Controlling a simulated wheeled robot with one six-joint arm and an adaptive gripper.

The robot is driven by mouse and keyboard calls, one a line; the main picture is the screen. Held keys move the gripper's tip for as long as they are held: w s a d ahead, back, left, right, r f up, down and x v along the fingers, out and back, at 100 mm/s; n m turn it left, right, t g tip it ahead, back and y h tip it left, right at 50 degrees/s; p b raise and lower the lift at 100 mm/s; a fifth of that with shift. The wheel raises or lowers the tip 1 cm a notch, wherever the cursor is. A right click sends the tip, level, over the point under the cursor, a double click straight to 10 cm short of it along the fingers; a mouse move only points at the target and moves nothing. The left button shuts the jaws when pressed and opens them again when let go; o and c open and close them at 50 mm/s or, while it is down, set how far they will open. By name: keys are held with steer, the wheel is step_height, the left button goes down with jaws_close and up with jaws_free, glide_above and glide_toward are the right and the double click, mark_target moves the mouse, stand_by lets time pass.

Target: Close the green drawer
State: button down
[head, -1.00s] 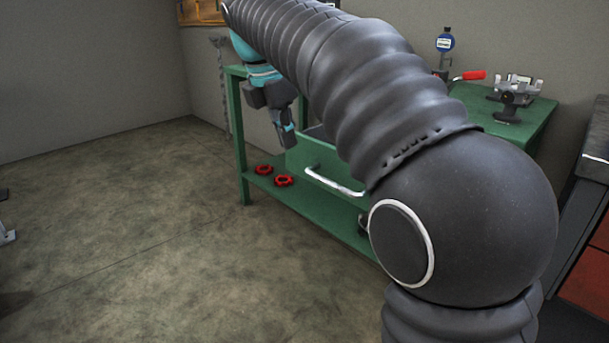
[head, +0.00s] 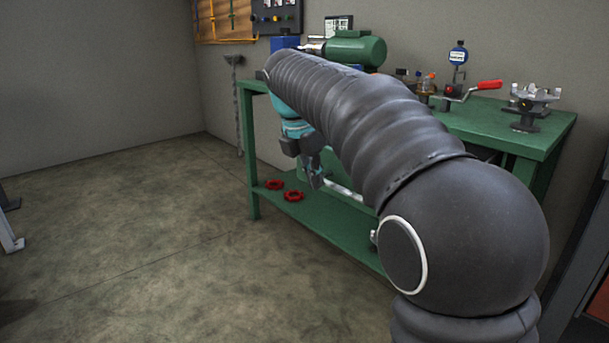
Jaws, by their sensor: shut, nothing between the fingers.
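The green drawer (head: 303,174) is under the top of the green workbench (head: 485,127).
Two red handwheels (head: 293,196) lie on the bench's lower shelf (head: 320,212). A green motor (head: 355,50), a dial gauge (head: 458,56), a red-handled clamp (head: 488,85) and a metal fixture (head: 530,101) stand on top.

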steer(key=shift+w+d+f, duration=0.15)
steer(key=shift+w+d, duration=0.3)
steer(key=shift+d, duration=0.1)
